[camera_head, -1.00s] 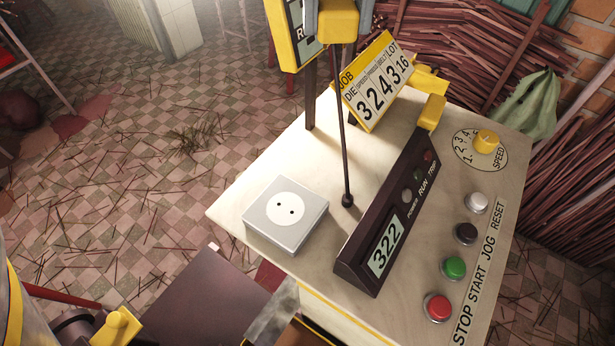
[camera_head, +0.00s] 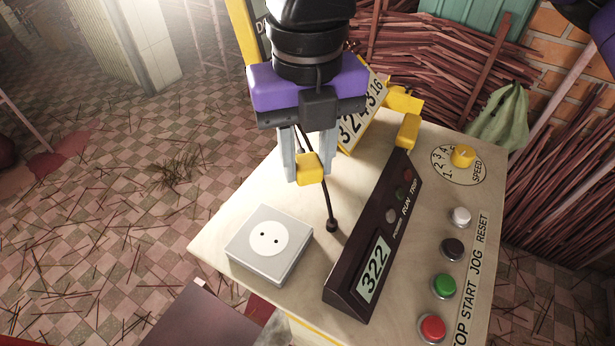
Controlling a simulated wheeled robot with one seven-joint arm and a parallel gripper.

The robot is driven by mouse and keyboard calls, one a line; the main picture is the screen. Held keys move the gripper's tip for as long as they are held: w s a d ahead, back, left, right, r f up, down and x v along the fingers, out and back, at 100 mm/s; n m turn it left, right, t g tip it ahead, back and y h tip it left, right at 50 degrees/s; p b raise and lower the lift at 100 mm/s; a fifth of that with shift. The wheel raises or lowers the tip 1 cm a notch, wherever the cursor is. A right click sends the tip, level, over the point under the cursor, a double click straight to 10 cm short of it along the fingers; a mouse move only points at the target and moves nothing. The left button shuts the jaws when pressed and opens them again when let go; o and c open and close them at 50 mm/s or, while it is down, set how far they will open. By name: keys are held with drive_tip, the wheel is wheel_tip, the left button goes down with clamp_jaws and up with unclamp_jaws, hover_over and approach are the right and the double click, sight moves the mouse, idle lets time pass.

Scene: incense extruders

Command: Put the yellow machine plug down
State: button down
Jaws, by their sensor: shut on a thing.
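The yellow machine plug (camera_head: 311,169) is a small yellow block with a dark cord. My gripper (camera_head: 309,162) is shut on it, with its grey fingers on either side, and holds it above the bench top. The cord runs down behind the plug to a dark round base (camera_head: 332,226) on the bench. A grey socket box (camera_head: 270,244) with a white round face and two dark holes sits on the bench, below and left of the plug. The plug is apart from the socket. Its prongs cannot be made out.
The pale bench top (camera_head: 222,232) is bare around the socket box. A dark display panel (camera_head: 372,240) reading 322 stands to the right. Buttons, including a red one (camera_head: 432,328), and a yellow speed knob (camera_head: 463,156) line the right side. A number sign (camera_head: 362,112) stands behind my gripper.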

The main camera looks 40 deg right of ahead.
sight(307, 180)
drive_tip(key=shift+f, duration=2.05)
drive_tip(key=shift+f, duration=0.35)
drive_tip(key=shift+f, duration=0.25)
drive_tip(key=c, duration=1)
unclamp_jaws()
drive_tip(key=shift+r, duration=0.1)
wheel_tip(307, 180, up, 13)
drive_tip(key=shift+f, duration=0.15)
drive_tip(key=shift+r, duration=0.2)
